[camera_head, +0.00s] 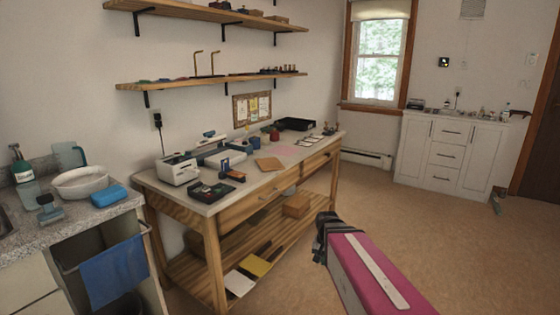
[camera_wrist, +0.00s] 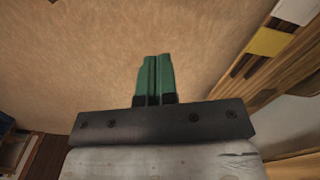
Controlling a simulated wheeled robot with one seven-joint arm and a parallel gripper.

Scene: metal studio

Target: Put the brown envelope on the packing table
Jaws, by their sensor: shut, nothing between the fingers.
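A flat tan-brown piece that looks like the brown envelope (camera_head: 269,164) lies on the wooden worktable (camera_head: 204,209), near its front edge; I cannot tell for sure that it is an envelope. This worktable is the likely packing table. My gripper (camera_wrist: 154,79) shows in the wrist view with its green fingers together, empty, above bare floor. The table's slatted lower shelf is to its right in that view. In the head view my pink arm reaches in at the lower right, in front of the table; the green fingers are not visible there.
A yellow flat piece (camera_head: 257,264) and a white one (camera_head: 239,283) lie on the lower shelf, with a cardboard box (camera_head: 296,205) farther back. A white machine (camera_head: 178,169) and tools crowd the tabletop's left. A sink counter (camera_head: 60,231) stands left. Floor (camera_head: 400,220) is clear on the right.

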